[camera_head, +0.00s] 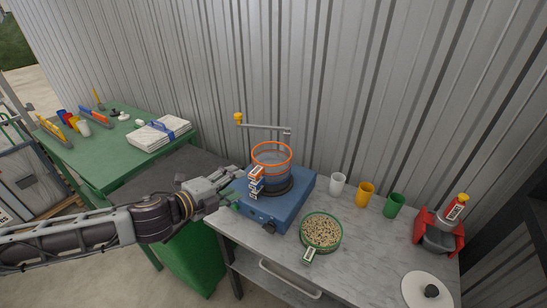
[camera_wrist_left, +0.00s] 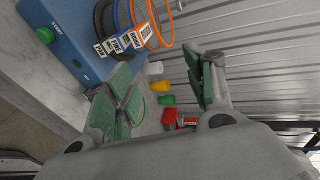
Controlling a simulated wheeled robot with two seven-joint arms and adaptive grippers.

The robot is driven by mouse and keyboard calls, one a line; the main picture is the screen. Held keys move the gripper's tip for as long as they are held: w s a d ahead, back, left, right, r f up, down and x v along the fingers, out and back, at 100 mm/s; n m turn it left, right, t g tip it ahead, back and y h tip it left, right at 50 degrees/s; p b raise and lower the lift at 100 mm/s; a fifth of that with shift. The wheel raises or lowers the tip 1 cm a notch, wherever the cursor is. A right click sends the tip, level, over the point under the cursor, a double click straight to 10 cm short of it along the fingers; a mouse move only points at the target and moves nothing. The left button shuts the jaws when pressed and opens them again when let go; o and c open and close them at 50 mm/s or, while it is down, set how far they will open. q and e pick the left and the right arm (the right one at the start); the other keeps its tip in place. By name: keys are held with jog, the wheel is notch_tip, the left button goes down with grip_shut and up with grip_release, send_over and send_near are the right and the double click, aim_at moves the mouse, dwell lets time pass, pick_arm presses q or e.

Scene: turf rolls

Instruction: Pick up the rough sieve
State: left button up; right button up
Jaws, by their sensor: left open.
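A stack of round sieves stands on a blue shaker machine (camera_head: 291,205) on the marble-topped table. An orange-rimmed sieve (camera_head: 272,147) is at the top, with darker sieves below. In the left wrist view the orange rim (camera_wrist_left: 166,33) is at the top, beyond my fingers. My left gripper (camera_head: 236,187) is open and empty, left of the stack and apart from it; its green-padded fingers (camera_wrist_left: 160,82) are spread. My right gripper is not in view.
A green-rimmed sieve of grains (camera_head: 321,231) sits in front of the shaker. White (camera_head: 337,185), yellow (camera_head: 365,194) and green (camera_head: 394,205) cups stand right. The corrugated wall (camera_head: 330,80) is close behind. A green table (camera_head: 100,160) stands left.

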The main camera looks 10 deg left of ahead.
pick_arm(q)
jog(key=shift+w+a+f+n+y, duration=0.2)
jog(key=shift+a+n+y, duration=0.1)
jog(key=shift+n, duration=2.95)
jog(key=shift+w+a+f+n+y, duration=0.15)
jog(key=shift+f+n+y, duration=0.15)
jog(key=shift+n, duration=3)
jog(key=shift+w+a+f+n+y, duration=0.15)
jog(key=shift+a+n+y, duration=0.15)
jog(key=shift+n, duration=2.95)
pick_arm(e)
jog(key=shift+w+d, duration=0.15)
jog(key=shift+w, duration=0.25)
pick_arm(q)
jog(key=shift+s, duration=0.1)
jog(key=shift+w+f, duration=0.1)
jog(key=shift+w, duration=0.1)
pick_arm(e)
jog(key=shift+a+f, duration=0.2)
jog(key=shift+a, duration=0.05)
pick_arm(q)
jog(key=shift+w+f+b, duration=0.1)
jog(key=shift+w+b, duration=0.1)
jog(key=shift+b, duration=0.15)
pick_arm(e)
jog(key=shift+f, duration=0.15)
